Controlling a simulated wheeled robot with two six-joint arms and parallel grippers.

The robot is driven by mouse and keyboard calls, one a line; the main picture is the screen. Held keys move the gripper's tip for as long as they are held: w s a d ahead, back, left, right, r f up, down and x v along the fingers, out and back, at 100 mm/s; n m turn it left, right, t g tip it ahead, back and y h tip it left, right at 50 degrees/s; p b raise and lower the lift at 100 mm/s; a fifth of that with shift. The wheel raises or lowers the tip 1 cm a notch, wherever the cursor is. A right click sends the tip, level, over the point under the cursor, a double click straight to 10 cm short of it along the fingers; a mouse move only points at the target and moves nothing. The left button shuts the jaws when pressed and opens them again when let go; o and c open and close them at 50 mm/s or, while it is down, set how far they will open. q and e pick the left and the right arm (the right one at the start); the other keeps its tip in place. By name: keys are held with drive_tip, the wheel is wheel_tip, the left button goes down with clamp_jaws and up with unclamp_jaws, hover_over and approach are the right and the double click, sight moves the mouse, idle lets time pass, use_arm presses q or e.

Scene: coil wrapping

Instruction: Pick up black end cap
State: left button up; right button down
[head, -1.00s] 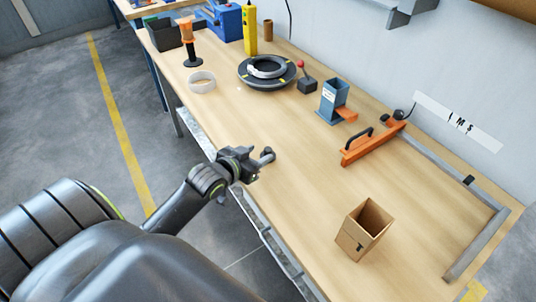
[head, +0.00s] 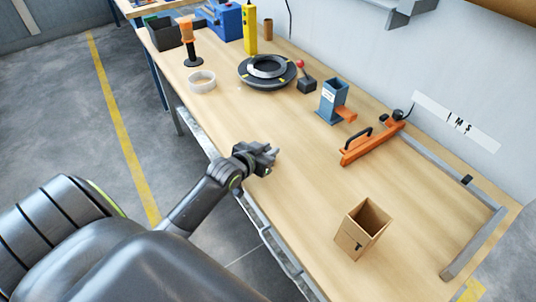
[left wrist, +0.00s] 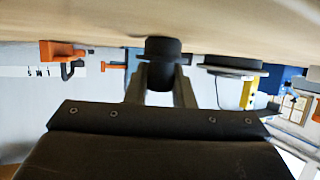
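The black end cap (left wrist: 162,48) shows in the left wrist view as a dark round piece at the tabletop, with its narrower part between the two fingers. My left gripper (left wrist: 161,82) has one finger on each side of it, very close. I cannot tell whether the fingers press on it. In the head view my left gripper (head: 272,155) is low over the near edge of the table and hides the cap. My right gripper is not in view.
On the wooden table (head: 310,180) are an open cardboard box (head: 352,240), an orange bar with a handle (head: 365,148), a blue dispenser (head: 331,100), a black ring stack (head: 266,72) and a tape roll (head: 201,82). The tabletop right of my left gripper is clear.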

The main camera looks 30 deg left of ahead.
use_arm(q)
clamp_jaws()
